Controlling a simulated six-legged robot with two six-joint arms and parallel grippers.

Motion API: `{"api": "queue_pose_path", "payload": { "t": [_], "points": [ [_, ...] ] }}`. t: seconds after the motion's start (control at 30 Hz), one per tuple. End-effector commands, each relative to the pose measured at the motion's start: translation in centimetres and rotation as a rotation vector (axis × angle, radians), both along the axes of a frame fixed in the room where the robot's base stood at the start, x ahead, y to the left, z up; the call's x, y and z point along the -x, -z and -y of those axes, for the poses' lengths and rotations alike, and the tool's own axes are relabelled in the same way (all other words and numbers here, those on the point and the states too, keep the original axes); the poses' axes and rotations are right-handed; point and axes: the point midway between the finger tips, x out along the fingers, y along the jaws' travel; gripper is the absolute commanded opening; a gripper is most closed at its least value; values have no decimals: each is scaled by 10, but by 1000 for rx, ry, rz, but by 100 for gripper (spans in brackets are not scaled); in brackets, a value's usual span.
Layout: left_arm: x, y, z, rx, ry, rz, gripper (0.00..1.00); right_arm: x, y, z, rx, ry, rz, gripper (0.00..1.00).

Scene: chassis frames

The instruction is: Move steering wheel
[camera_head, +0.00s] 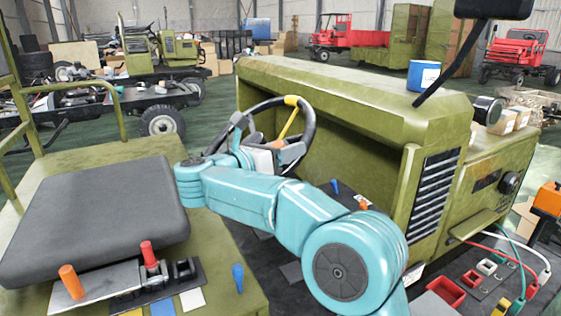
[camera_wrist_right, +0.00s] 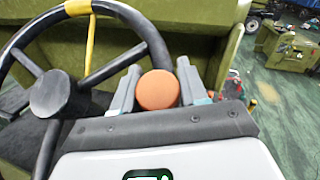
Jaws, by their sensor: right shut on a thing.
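The steering wheel (camera_head: 308,127) has a black rim and a yellow spoke or band, and stands tilted in front of the green dashboard. Its rim, dark hub (camera_wrist_right: 50,94) and spokes also show in the right wrist view. My right gripper (camera_head: 245,130) is at the wheel, with its arm partly covering the lower rim in the head view. In the right wrist view its two grey fingers (camera_wrist_right: 157,88) sit on either side of an orange round knob (camera_wrist_right: 158,91) at the wheel rim, shut on it. My left gripper is not in view.
A black seat (camera_head: 95,215) stands left of the wheel, with orange and red levers (camera_head: 148,255) in front. The green hood (camera_head: 350,95) carries a blue can (camera_head: 423,75). Cables and small red bins (camera_head: 445,291) lie at right. Vehicles stand far behind.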

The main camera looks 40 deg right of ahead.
Motion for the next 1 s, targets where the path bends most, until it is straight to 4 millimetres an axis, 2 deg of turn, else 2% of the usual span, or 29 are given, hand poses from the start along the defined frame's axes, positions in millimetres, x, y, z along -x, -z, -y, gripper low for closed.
{"api": "queue_pose_path", "payload": {
  "t": [0.03,0.1,0.27,0.63,1.0],
  "points": [
    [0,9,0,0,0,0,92,2,0,6,-5,-26,-12,0],
    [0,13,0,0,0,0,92,2,-6,14,-14,-70,-41,0],
    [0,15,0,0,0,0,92,0,-21,32,-36,-176,-114,0],
    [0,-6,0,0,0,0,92,-13,-45,66,-79,-378,-253,0],
    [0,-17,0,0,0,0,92,-21,-50,79,-95,-462,-307,0]
  ]
}}
